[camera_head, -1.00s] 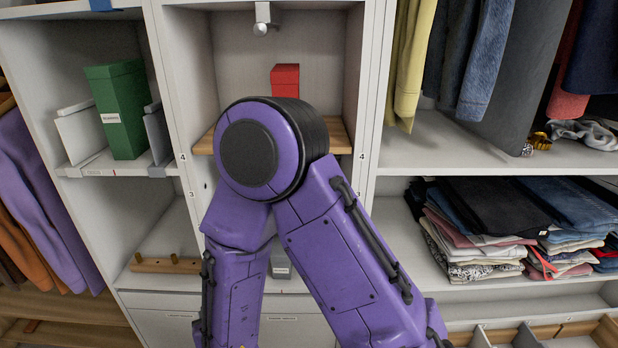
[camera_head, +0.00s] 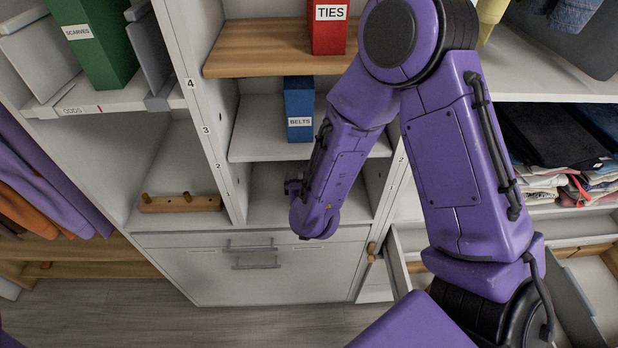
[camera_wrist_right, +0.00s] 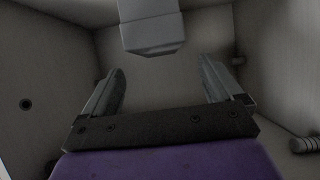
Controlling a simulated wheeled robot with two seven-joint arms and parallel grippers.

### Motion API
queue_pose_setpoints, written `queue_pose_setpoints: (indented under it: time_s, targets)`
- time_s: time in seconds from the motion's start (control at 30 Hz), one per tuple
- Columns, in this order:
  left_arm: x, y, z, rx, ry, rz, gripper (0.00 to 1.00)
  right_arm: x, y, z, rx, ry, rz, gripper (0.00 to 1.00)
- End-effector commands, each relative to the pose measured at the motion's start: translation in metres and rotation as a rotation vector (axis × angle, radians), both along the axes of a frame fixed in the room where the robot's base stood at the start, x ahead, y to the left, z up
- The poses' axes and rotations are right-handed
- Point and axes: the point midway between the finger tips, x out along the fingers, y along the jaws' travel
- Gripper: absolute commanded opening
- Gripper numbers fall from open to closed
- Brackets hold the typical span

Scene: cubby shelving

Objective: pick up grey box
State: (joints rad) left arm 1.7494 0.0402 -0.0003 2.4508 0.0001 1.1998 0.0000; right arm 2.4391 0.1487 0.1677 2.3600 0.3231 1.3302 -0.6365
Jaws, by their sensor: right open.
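The grey box (camera_wrist_right: 150,28) shows at the top of the right wrist view, ahead of my right gripper (camera_wrist_right: 161,78). The gripper's two fingers are spread apart with a gap between them, and the box is beyond that gap, not visibly touched. In the head view my right arm reaches into the low middle cubby (camera_head: 262,195). The forearm covers most of that cubby, and I cannot make out the grey box there. My left gripper is not in view.
A blue BELTS box (camera_head: 299,110) stands on the shelf above, and a red TIES box (camera_head: 328,28) on the wooden shelf higher up. A green SCARVES box (camera_head: 92,42) is at the left. Cubby walls are close on both sides. Closed drawers (camera_head: 255,268) lie below.

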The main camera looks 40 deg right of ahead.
Motion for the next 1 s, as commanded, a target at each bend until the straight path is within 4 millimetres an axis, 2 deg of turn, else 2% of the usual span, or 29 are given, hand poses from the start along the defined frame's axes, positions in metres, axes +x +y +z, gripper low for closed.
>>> queue_pose_setpoints:
  time_s: [0.3,0.57,0.8,0.83,1.0]
  targets:
    - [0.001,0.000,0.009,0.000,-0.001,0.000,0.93,0.037,-0.022,-0.024,0.001,0.000,0.000,0.93]
    - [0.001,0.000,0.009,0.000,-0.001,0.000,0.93,0.042,-0.023,-0.027,0.000,0.000,0.003,0.93]
    - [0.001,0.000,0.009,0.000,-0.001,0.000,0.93,0.042,-0.022,-0.027,0.000,0.000,0.004,0.15]
    - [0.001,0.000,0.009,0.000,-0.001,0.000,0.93,0.042,-0.022,-0.027,0.000,-0.001,0.004,0.08]
    - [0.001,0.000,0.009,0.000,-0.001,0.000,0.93,0.042,-0.022,-0.027,0.001,0.000,0.005,0.08]
